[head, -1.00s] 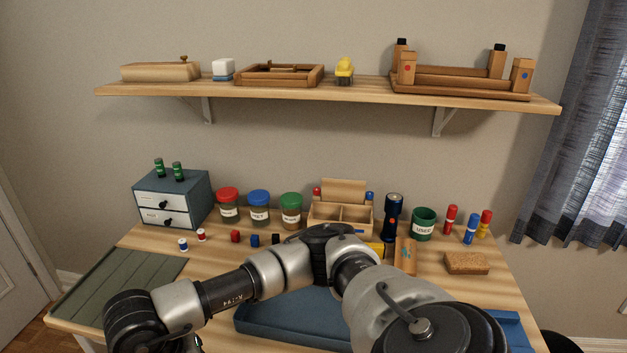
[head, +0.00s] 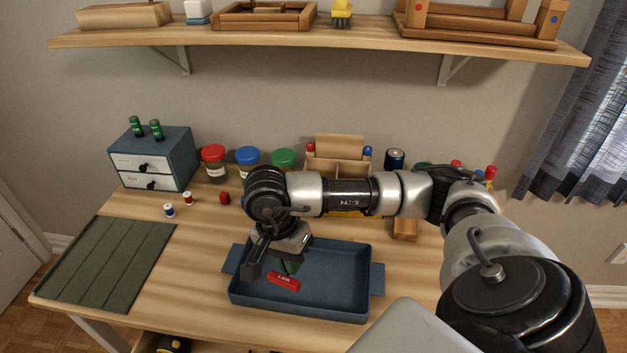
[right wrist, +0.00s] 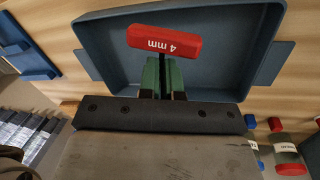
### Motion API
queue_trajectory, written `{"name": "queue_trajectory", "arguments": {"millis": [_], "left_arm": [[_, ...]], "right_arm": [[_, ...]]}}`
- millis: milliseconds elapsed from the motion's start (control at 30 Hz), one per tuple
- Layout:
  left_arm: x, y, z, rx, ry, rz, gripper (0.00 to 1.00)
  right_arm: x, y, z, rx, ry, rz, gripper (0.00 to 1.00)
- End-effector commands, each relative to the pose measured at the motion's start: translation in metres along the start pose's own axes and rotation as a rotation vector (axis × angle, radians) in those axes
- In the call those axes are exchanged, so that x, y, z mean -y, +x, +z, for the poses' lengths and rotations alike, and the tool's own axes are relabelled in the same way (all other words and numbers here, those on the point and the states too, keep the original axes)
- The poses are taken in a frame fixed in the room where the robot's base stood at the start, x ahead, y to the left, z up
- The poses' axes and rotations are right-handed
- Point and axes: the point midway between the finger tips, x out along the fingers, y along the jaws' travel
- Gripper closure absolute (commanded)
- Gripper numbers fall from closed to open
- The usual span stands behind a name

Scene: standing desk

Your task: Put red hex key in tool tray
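The red hex key (head: 284,281), its handle marked "4 mm", is over the blue tool tray (head: 300,303) in the head view. My right gripper (head: 289,267) points down above the tray's left part, its green fingers close together at the key. In the right wrist view the red handle (right wrist: 165,41) lies across in front of the fingertips (right wrist: 163,74), and its dark shaft runs down between them. The tray (right wrist: 225,45) is behind it. I cannot tell whether the key touches the tray floor. My left gripper is not in view.
A green slatted mat (head: 105,262) lies on the desk's left. A small drawer cabinet (head: 155,157), lidded jars (head: 248,165) and a wooden organizer (head: 338,165) stand at the back. A shelf (head: 320,38) hangs above. The tray's right part is clear.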

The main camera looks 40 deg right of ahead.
Motion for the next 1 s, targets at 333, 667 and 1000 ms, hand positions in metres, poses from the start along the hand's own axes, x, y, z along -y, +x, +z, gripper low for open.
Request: {"name": "queue_trajectory", "arguments": {"millis": [333, 667, 1000], "left_arm": [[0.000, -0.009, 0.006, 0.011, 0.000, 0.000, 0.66], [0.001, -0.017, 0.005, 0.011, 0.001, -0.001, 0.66], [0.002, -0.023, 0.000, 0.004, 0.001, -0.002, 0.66]], "right_arm": [[-0.028, -0.004, -0.062, 0.154, 0.783, 0.003, 1.00], [0.009, 0.006, -0.065, 0.188, 0.906, 0.001, 1.00], [0.084, 0.035, -0.057, 0.182, 0.905, 0.001, 1.00]]}}
